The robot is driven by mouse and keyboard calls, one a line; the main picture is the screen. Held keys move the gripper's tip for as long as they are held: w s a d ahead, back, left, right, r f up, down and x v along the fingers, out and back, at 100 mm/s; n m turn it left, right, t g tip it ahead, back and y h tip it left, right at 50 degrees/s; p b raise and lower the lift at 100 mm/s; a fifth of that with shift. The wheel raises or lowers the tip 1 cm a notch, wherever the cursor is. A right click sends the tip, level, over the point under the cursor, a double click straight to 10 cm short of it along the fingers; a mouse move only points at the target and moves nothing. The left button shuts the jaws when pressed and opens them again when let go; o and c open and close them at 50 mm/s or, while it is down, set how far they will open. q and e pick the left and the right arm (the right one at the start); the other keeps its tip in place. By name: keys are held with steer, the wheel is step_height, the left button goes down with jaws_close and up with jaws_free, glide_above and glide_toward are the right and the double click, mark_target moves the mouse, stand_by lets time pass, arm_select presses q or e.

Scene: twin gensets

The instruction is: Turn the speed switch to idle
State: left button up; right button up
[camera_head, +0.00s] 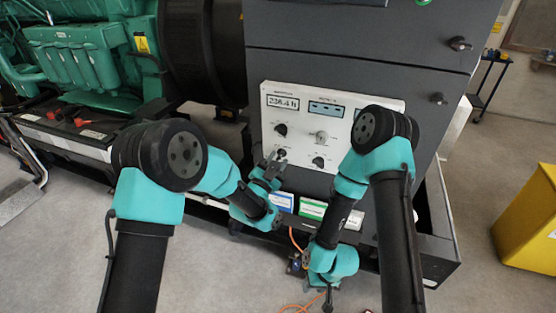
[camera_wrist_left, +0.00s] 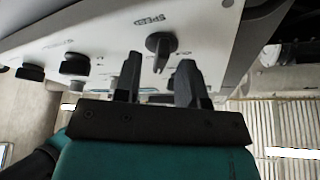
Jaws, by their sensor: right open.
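The speed switch is a black knob with a pointer, and it shows in the left wrist view (camera_wrist_left: 160,46) by the "SPEED" label. In the head view it appears as the lower left knob (camera_head: 281,153) on the white control panel (camera_head: 362,103). My left gripper (camera_head: 276,160) is close in front of that knob and partly overlaps it. In the left wrist view my left gripper (camera_wrist_left: 160,75) is open, its two fingers apart with the knob just beyond and between their tips. I cannot tell whether they touch it. My right gripper (camera_head: 328,300) hangs low, near the floor, open, its fingers small.
Other panel controls stand close by: an upper left knob (camera_head: 281,129), a silver control (camera_head: 321,136) and a lower right knob (camera_head: 318,162). The panel is on a dark cabinet (camera_head: 350,70). An orange cable (camera_head: 294,238) hangs below. A yellow box (camera_head: 528,220) stands right.

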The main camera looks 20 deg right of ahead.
arm_select(q)
steer(key=shift+w+d+r, duration=0.15)
steer(key=shift+w+d, duration=0.1)
steer(key=shift+c, duration=0.3)
jaws_close()
steer(key=shift+n, duration=0.5)
steer(key=n+t+y, duration=0.1)
steer(key=n, duration=0.2)
steer(key=n+t+y, duration=0.1)
steer(key=n+t, duration=0.1)
steer(key=n, duration=0.2)
steer(key=shift+d+y, duration=0.1)
steer(key=shift+y, duration=0.2)
steer(key=n+t+y, duration=0.1)
steer(key=n+y, duration=0.1)
steer(key=n, duration=0.2)
steer(key=n+y, duration=0.2)
steer(key=n, duration=0.3)
steer(key=shift+s+t, duration=0.1)
steer(key=shift+t, duration=0.3)
steer(key=shift+n, duration=0.3)
